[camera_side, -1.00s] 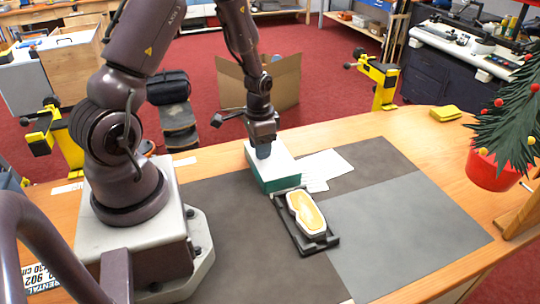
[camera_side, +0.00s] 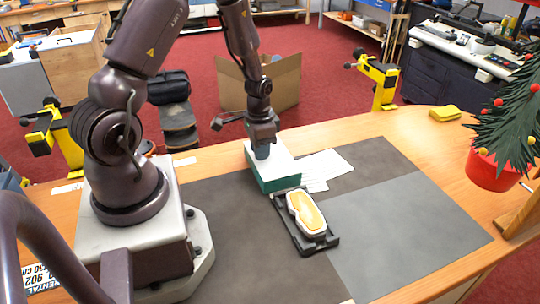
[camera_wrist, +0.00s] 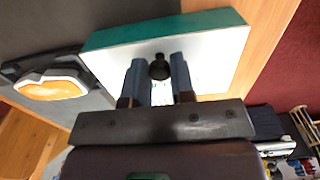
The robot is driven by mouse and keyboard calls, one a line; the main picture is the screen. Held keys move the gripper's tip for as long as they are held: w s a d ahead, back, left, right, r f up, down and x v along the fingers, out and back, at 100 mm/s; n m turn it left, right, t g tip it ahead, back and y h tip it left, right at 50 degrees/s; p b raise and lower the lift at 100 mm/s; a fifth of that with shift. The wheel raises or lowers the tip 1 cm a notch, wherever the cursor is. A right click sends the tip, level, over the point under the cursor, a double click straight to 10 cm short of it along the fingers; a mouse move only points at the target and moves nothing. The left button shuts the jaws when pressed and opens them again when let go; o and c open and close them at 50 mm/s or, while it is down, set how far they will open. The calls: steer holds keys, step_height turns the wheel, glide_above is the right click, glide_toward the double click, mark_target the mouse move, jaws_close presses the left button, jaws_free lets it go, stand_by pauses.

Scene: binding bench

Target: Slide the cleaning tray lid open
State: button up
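The cleaning tray is a teal box (camera_side: 281,182) with a flat white lid (camera_side: 279,163) on top. In the wrist view the white lid (camera_wrist: 213,52) covers the box, with a strip of the teal side (camera_wrist: 165,28) showing along the far edge. A black knob (camera_wrist: 160,69) stands up from the lid. My gripper (camera_wrist: 160,72) is over the lid with its two blue-grey fingers on either side of the knob. In the side view my gripper (camera_side: 262,153) hides the knob.
A black holder (camera_side: 316,246) with a yellow-topped white piece (camera_side: 307,213) lies close to the tray's front. White papers (camera_side: 326,168) lie to its right. The grey mat (camera_side: 400,215) at right is clear. A potted tree (camera_side: 493,168) and yellow block (camera_side: 445,113) stand farther right.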

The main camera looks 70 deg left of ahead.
steer(key=shift+w, duration=4.2)
steer(key=o, duration=0.4)
steer(key=shift+r, duration=5.05)
